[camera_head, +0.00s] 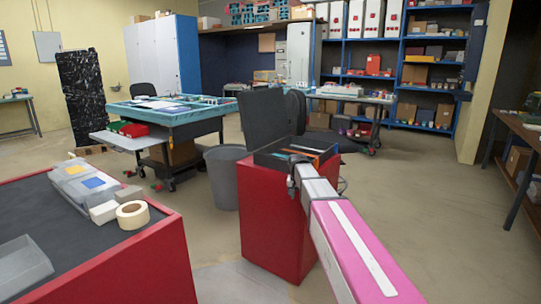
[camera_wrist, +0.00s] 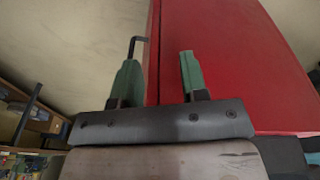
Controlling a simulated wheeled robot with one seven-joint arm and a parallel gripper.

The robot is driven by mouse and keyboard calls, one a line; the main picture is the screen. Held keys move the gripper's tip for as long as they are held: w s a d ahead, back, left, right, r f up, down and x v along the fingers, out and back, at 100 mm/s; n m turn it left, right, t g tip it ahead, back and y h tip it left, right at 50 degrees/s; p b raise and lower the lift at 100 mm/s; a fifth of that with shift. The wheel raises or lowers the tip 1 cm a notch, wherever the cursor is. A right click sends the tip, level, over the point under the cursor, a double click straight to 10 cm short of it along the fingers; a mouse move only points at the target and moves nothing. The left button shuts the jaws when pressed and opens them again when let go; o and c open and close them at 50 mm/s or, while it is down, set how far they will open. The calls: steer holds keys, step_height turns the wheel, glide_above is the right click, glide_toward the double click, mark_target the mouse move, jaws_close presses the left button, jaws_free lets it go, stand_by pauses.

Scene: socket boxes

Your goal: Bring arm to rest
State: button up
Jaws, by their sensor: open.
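My gripper (camera_wrist: 160,62) shows in the wrist view with two green fingers spread apart and nothing between them. A red cabinet surface (camera_wrist: 225,65) lies beyond the fingers and fills the right side of that view. A thin black bent piece (camera_wrist: 140,41) shows by the left fingertip; I cannot tell what it is or whether it touches. In the head view my pink arm reaches from the lower right toward the red cabinet (camera_head: 268,220). Its end is beside the black tray (camera_head: 270,159) on top of the cabinet, and the fingers are not clear there.
A red workbench (camera_head: 135,270) at the lower left holds clear boxes (camera_head: 75,185) and a tape roll (camera_head: 132,214). A grey bin (camera_head: 224,178) stands left of the cabinet. A blue table (camera_head: 165,113) stands behind. Open floor (camera_head: 430,190) lies to the right.

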steer(key=s+d+f, duration=0.2)
steer(key=s+f, duration=0.2)
steer(key=s, duration=0.5)
steer(key=s+d+f+n+g, duration=0.1)
steer(key=s+f, duration=0.4)
steer(key=s, duration=0.5)
steer(key=s+d+f+n, duration=0.1)
steer(key=s+d+f, duration=0.2)
steer(key=s, duration=0.7)
step_height(320, 180, down, 2)
steer(key=shift+s+f+g+y, duration=0.1)
steer(key=shift+s+g+y, duration=0.2)
steer(key=shift+y, duration=0.1)
